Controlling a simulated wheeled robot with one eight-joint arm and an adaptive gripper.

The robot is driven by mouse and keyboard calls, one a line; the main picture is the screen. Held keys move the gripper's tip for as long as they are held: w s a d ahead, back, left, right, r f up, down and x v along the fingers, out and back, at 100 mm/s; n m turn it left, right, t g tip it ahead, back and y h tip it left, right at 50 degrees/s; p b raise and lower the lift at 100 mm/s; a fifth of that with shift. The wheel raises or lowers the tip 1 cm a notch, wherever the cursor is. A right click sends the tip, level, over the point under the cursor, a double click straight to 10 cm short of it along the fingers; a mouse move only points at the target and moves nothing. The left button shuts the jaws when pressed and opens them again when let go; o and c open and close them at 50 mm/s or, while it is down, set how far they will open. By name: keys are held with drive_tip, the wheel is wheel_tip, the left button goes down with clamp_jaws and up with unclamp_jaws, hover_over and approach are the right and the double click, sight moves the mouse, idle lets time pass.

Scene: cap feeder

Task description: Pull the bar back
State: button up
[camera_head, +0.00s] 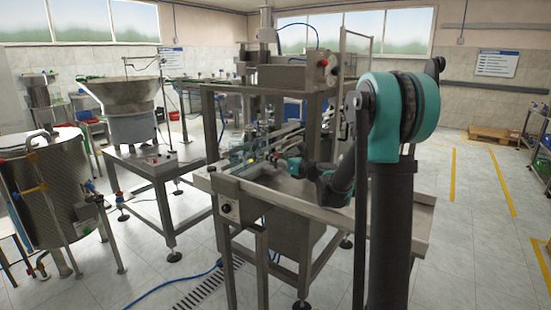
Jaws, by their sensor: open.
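The cap feeder machine (212,128) stands in the middle, a steel frame over a worktop (395,207). My teal and dark arm reaches in from the right. My gripper (277,158) is low over the worktop inside the frame, pointing left, with its jaws open. Thin metal rails (287,133) lie just behind it. I cannot tell which of these small parts is the bar, or whether my gripper touches it. My gripper is small in this view, and my wrist hides part of the worktop.
A bowl feeder (128,98) stands on a steel table (150,160) to the left. A round steel tank (55,190) is at the far left. Frame posts (210,128) stand close to my gripper. A blue hose (170,288) lies on the floor. The right floor is mostly clear.

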drive_tip(key=shift+c, duration=0.2)
clamp_jaws()
idle(0.3)
drive_tip(key=w+d+v, duration=0.1)
drive_tip(key=d+v, duration=0.1)
drive_tip(key=v, duration=1)
drive_tip(key=w+d+v, duration=0.1)
drive_tip(key=w+v, duration=0.1)
drive_tip(key=v, duration=1.1)
drive_tip(key=w+d+v, duration=0.2)
drive_tip(key=v, duration=1)
drive_tip(key=shift+s+d+f, duration=0.1)
drive_tip(key=shift+s+d, duration=0.05)
drive_tip(key=shift+d, duration=0.35)
drive_tip(key=shift+o, duration=0.2)
unclamp_jaws()
drive_tip(key=shift+s+d, duration=0.1)
drive_tip(key=shift+d, duration=0.1)
